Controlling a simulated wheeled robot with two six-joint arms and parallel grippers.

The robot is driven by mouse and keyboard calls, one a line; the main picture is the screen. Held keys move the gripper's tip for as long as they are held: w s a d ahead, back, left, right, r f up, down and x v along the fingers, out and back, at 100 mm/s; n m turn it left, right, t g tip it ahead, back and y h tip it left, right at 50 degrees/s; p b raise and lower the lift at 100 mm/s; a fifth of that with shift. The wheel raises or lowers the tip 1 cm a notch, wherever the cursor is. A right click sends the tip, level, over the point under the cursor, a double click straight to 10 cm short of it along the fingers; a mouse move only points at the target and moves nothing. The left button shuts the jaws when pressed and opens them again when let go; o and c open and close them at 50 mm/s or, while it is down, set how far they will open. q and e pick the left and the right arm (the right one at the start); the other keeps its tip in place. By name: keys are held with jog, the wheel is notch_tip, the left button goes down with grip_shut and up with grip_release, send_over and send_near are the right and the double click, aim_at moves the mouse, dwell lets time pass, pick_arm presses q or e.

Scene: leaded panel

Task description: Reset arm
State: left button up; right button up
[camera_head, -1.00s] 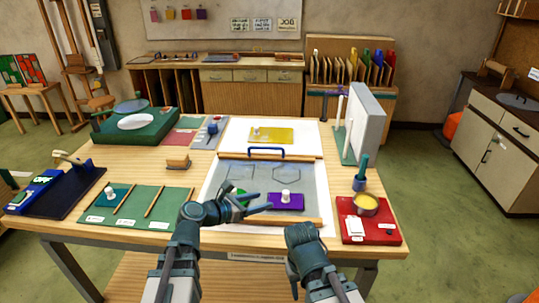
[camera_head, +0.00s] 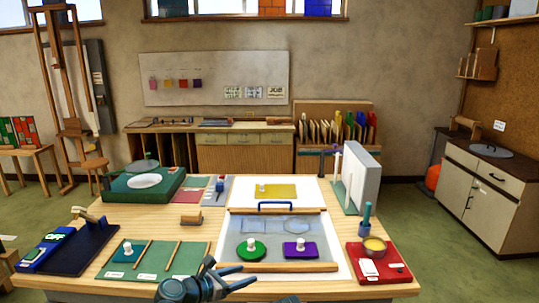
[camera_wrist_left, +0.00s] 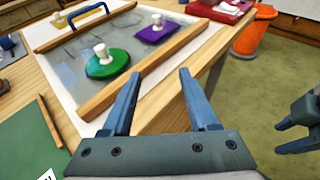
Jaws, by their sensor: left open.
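My left gripper (camera_head: 248,277) is at the front edge of the workbench, below the wooden bar of the glass panel. In the left wrist view its two blue fingers (camera_wrist_left: 158,76) are spread apart with nothing between them. A green disc with a white knob (camera_head: 250,249) and a purple plate with a white knob (camera_head: 300,248) lie apart on the panel's glass (camera_head: 272,224). My right gripper (camera_wrist_left: 302,125) shows only in part at the right edge of the left wrist view; its jaw state is unclear.
A red tray (camera_head: 390,275) with a yellow-filled bowl (camera_head: 374,247) is at the right front. A green mat with wooden strips (camera_head: 187,260) and a dark blue stand (camera_head: 85,250) are at the left. A grey upright block (camera_head: 362,175) stands at the back right.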

pick_arm(q)
jog(key=s+d+f+m+g+y+p, duration=0.3)
jog(key=s+d+f+m+g, duration=0.55)
jog(key=m, duration=0.85)
jog(key=s+a+f+m+g+y, duration=0.1)
jog(key=s+a+m+y, duration=0.5)
jog(key=m, duration=0.7)
jog(key=shift+s+a+f+m+g+y+p, duration=0.15)
jog(key=shift+s+f+m+g+y+p, duration=0.35)
jog(key=shift+s+y, duration=1.05)
jog(key=shift+s+f+h, duration=0.1)
jog(key=shift+s+h, duration=0.3)
jog(key=shift+h, duration=0.05)
